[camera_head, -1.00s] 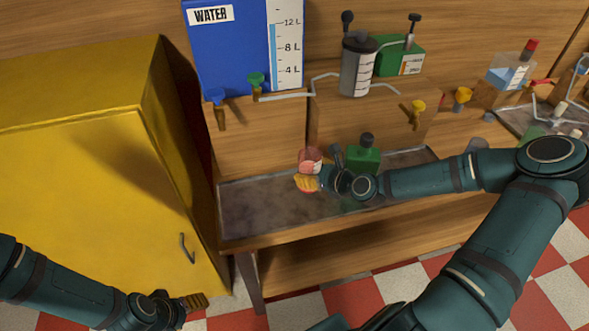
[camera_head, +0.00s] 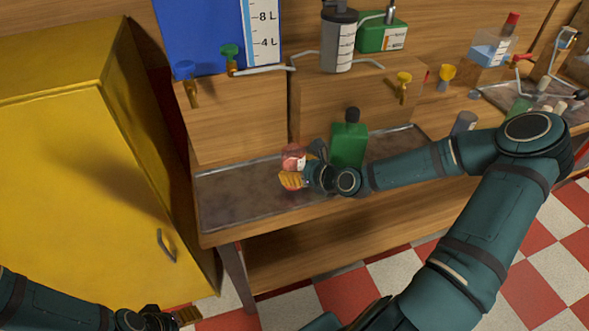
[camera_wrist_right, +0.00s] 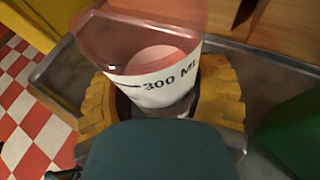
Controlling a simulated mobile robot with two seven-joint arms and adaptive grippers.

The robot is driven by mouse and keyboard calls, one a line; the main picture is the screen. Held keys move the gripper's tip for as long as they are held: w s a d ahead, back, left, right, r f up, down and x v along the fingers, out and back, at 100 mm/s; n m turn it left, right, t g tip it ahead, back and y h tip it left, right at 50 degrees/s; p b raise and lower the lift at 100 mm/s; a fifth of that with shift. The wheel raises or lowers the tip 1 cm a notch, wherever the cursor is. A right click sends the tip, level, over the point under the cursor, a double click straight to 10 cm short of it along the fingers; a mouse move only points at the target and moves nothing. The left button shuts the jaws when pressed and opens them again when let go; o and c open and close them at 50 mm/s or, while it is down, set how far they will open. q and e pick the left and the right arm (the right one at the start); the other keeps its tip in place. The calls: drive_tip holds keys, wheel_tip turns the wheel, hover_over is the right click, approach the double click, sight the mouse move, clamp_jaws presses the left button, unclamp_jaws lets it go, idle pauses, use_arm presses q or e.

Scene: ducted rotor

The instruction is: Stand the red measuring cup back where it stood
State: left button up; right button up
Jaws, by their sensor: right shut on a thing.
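The red measuring cup (camera_head: 293,157) is a clear reddish cup with a white band. In the right wrist view the cup (camera_wrist_right: 150,52) shows its open rim and a "300 ML" mark. My right gripper (camera_head: 291,181) is shut on it, with yellow fingers around its sides. The cup is over the grey metal tray (camera_head: 240,186), left of the green bottle. Its base is hidden by my gripper, so I cannot tell whether it touches the tray. My left gripper (camera_head: 187,316) is low at the left, away from the bench; its jaw opening is unclear.
The green bottle (camera_head: 349,146) stands right behind my right wrist. Taps, a blue water tank (camera_head: 203,35) and a grey canister (camera_head: 339,42) are above and behind the tray. A yellow cabinet (camera_head: 70,170) stands at the left. The tray's left part is clear.

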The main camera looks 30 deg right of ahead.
drive_tip(key=shift+f, duration=0.7)
idle(0.6)
drive_tip(key=o, duration=1.4)
drive_tip(key=shift+f, duration=0.1)
drive_tip(key=v, duration=1.2)
